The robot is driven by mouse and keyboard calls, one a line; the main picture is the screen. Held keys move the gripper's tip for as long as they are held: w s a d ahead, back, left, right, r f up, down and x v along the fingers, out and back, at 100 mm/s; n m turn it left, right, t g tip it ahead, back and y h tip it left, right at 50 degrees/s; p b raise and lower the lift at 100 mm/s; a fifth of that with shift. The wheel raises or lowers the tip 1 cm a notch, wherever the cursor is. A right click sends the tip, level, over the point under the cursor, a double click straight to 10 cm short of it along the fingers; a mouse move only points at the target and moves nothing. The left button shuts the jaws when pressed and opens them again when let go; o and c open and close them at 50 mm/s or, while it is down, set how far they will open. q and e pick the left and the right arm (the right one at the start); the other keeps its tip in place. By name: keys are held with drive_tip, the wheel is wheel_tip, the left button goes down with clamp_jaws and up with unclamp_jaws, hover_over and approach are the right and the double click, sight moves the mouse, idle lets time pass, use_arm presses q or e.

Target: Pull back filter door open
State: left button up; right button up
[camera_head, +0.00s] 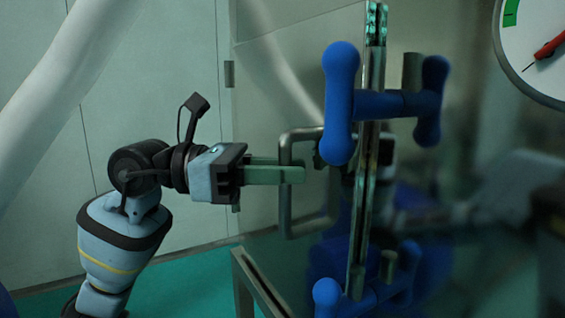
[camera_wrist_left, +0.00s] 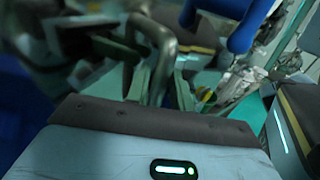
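The filter door shows as a clear panel seen nearly edge-on (camera_head: 370,150) in the head view. A grey metal loop handle (camera_head: 308,228) stands out from its left face. My left gripper (camera_head: 285,170) reaches in from the left, its green fingers level, at the handle's left upright bar. In the left wrist view, the curved handle (camera_wrist_left: 160,50) passes between the two fingers (camera_wrist_left: 162,85), which sit close against it. The gripper appears shut on the handle. My right gripper is not in view.
Blue knobs (camera_head: 340,100) stick out near the panel at the top, with more blue knobs (camera_head: 328,296) low down. A round gauge (camera_head: 540,45) is at the top right. Pale wall panels (camera_head: 150,100) stand behind my left arm. The green floor (camera_head: 190,285) is clear at lower left.

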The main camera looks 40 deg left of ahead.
use_arm(q)
drive_tip(key=shift+w+d, duration=0.1)
drive_tip(key=shift+d, duration=0.1)
clamp_jaws()
drive_tip(key=shift+a, duration=0.1)
